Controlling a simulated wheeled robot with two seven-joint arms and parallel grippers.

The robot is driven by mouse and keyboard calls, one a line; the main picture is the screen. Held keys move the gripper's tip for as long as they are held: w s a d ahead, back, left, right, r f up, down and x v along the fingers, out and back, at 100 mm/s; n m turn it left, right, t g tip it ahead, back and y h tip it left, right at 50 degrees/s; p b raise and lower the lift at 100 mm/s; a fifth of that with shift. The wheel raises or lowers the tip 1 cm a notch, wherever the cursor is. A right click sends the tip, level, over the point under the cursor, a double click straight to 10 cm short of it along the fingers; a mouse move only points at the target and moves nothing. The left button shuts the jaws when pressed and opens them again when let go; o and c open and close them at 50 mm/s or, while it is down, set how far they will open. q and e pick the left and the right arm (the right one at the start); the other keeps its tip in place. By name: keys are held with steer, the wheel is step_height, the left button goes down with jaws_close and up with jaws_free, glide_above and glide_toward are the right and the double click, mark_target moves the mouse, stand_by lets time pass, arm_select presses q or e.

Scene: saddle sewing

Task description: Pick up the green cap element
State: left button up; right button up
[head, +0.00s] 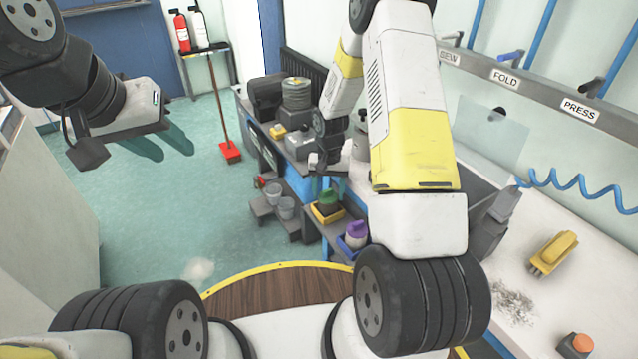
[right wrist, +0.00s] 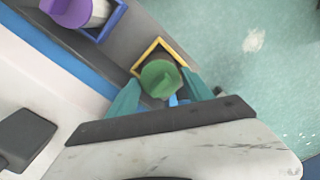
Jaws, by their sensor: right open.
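The green cap element (head: 329,197) sits in a yellow-rimmed holder (head: 327,217) on the low shelf beside the bench. In the right wrist view the green cap (right wrist: 160,78) lies between the teal fingers of my right gripper (right wrist: 162,92). The fingers are apart, one on each side of it, and no grip on it shows. In the head view my right gripper (head: 328,180) is just above the cap, partly hidden by its own arm. My left gripper (head: 162,145) hangs empty over the floor at the left, its fingers apart.
A purple-capped container (head: 356,233) stands in a blue holder beside the green one; the purple cap (right wrist: 70,9) also shows in the right wrist view. Clear cups (head: 286,207) stand left of the holders. A yellow brush-like tool (head: 553,252) lies on the right counter. Open floor lies left.

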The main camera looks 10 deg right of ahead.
step_height(320, 180, down, 2)
steer(key=shift+f, duration=0.1)
steer(key=c, duration=1.1)
steer(key=shift+o, duration=0.2)
